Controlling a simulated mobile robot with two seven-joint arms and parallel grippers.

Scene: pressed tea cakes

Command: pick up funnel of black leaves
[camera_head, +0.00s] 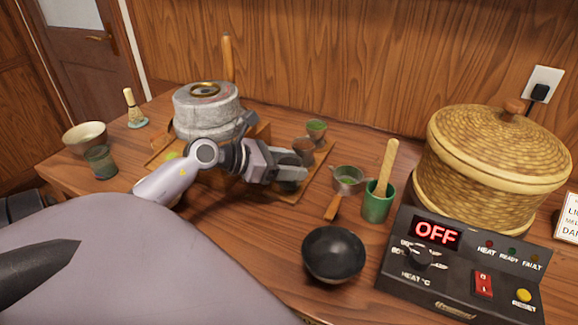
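My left gripper (284,167) reaches in from the left over a wooden board (318,160) beside the stone mill (206,110). Its fingers are at a small group of cups, next to a brown cup (303,148). A dark rounded thing (291,186) shows at the fingertips, mostly hidden by them. I cannot tell whether it is the funnel of black leaves, or whether the fingers grip it. No funnel is clearly visible elsewhere. My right gripper is not clearly in view.
A woven steamer (490,160) and control box (455,265) fill the right. A bowl (85,137) and dark cup (101,161) stand left.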

